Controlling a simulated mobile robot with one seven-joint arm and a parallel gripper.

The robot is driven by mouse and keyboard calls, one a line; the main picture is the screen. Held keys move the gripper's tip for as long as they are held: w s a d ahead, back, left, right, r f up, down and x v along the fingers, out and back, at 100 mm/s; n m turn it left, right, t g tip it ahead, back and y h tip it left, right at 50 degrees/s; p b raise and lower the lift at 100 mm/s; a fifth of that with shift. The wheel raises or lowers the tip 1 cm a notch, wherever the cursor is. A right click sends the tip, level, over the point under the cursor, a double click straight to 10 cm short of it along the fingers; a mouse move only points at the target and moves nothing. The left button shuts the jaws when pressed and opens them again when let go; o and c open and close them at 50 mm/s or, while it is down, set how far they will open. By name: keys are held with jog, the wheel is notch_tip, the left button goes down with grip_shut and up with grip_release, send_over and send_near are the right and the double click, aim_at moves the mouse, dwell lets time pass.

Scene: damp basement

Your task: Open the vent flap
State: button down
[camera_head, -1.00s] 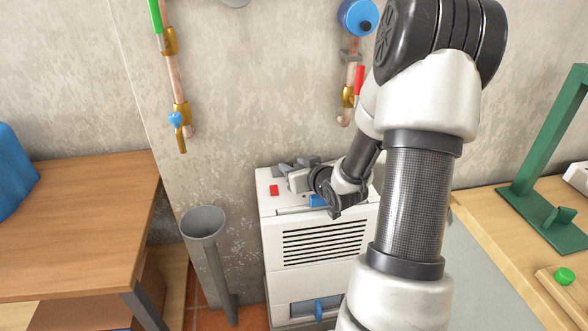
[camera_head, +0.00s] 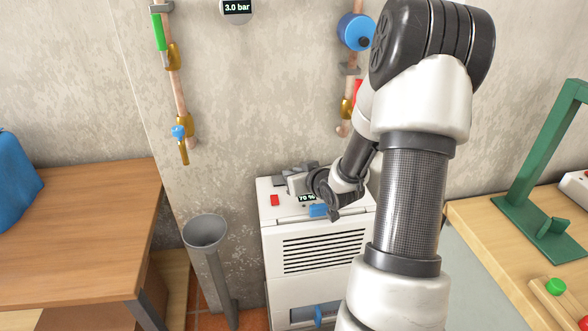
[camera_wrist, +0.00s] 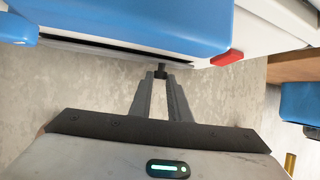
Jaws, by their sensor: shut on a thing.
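The white slatted machine (camera_head: 322,252) stands against the wall. In the wrist view a broad blue panel (camera_wrist: 130,22), apparently the vent flap, fills the upper part, with a dark slot along its wall-side edge. My gripper (camera_wrist: 161,73) has its fingertips close together around a small dark piece at that edge. In the head view my gripper (camera_head: 296,180) is over the back of the machine's top. A blue part (camera_head: 318,210) shows below my wrist; my arm hides much of the top. How far the flap is open cannot be told.
A red button (camera_head: 275,200) and a 70 % display (camera_head: 306,198) are on the machine's top. A grey pipe (camera_head: 207,235) stands left of it. Wooden tables (camera_head: 80,225) flank the machine. Pipes with valves (camera_head: 180,130) run up the wall.

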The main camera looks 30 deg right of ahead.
jog(key=r+g+p, duration=0.1)
jog(key=p, duration=0.2)
jog(key=w+r+g+p, duration=0.1)
jog(key=p, duration=0.2)
jog(key=shift+d+r+p, duration=0.1)
jog(key=shift+r+p, duration=0.1)
jog(key=shift+p, duration=0.15)
jog(key=g+p, duration=0.1)
jog(key=p, duration=0.4)
jog(key=w+r+g+p, duration=0.1)
jog(key=p, duration=0.4)
jog(key=shift+w+d+m+g+y, duration=0.1)
jog(key=shift+d+m+g+y, duration=0.1)
jog(key=shift+m+g+y, duration=0.15)
jog(key=g+p, duration=0.1)
jog(key=p, duration=0.1)
jog(key=w+p, duration=0.1)
jog(key=p, duration=0.1)
jog(key=shift+d+f+g+y, duration=0.15)
jog(key=shift+f+g+y, duration=0.1)
jog(key=shift+g, duration=0.1)
jog(key=shift+w+d+f+m+g+p, duration=0.15)
jog(key=shift+w+m+g+p, duration=0.1)
jog(key=shift+w+g+p, duration=0.45)
jog(key=shift+s+g+y, duration=0.15)
jog(key=shift+g+y, duration=0.15)
jog(key=c, duration=1.7)
grip_release()
jog(key=shift+o, duration=0.2)
